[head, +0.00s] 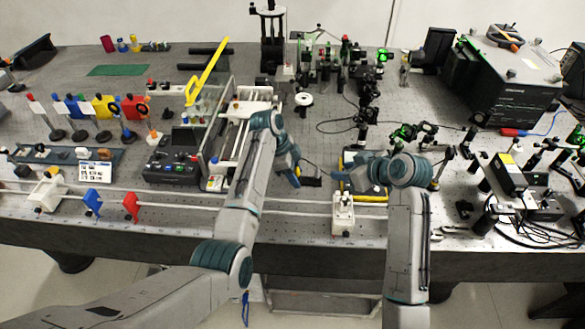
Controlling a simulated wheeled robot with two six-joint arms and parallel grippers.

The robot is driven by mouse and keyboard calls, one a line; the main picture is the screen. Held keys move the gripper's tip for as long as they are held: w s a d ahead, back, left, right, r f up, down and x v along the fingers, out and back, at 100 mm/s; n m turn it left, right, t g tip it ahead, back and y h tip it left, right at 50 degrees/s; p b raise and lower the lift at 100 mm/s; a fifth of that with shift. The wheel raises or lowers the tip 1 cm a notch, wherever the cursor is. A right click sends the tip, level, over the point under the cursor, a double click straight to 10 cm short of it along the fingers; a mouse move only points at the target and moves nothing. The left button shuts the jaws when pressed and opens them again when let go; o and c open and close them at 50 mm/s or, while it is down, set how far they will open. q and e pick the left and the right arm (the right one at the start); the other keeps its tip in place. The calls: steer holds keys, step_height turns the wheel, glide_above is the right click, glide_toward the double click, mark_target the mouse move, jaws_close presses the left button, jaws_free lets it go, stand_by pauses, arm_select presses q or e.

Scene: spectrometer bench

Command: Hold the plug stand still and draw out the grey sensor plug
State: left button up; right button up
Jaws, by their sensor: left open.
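A small dark block (312,181), possibly the plug stand, sits on the bench between my two grippers. A thin dark cable (312,164) runs beside it. I cannot make out the grey sensor plug, which is too small or hidden. My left gripper (294,178) is open, just left of the dark block, with its fingers pointing down towards the bench. My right gripper (340,177) is to the right of the block and points left towards it. Its fingertips are too small to tell whether they are open or shut. I cannot tell whether either gripper touches the block.
A white rail (180,197) with a white carrier block (343,214) runs along the front. A long instrument (215,170) stands left of my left arm. Optics mounts (370,95) crowd the back, and a black box (505,85) stands back right.

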mark_target(318, 174)
arm_select(q)
jaws_close()
arm_select(e)
steer(key=shift+o, duration=0.5)
steer(key=shift+w+a+r, duration=0.1)
steer(key=shift+w, duration=0.15)
steer(key=w+a+r+n+g+h, duration=0.2)
steer(key=w+r+n+g+h, duration=0.1)
steer(key=w+r+g, duration=0.15)
steer(key=shift+n+g+h, duration=0.3)
steer(key=shift+g, duration=0.15)
steer(key=x, duration=1.2)
steer(key=shift+s+f, duration=0.35)
jaws_close()
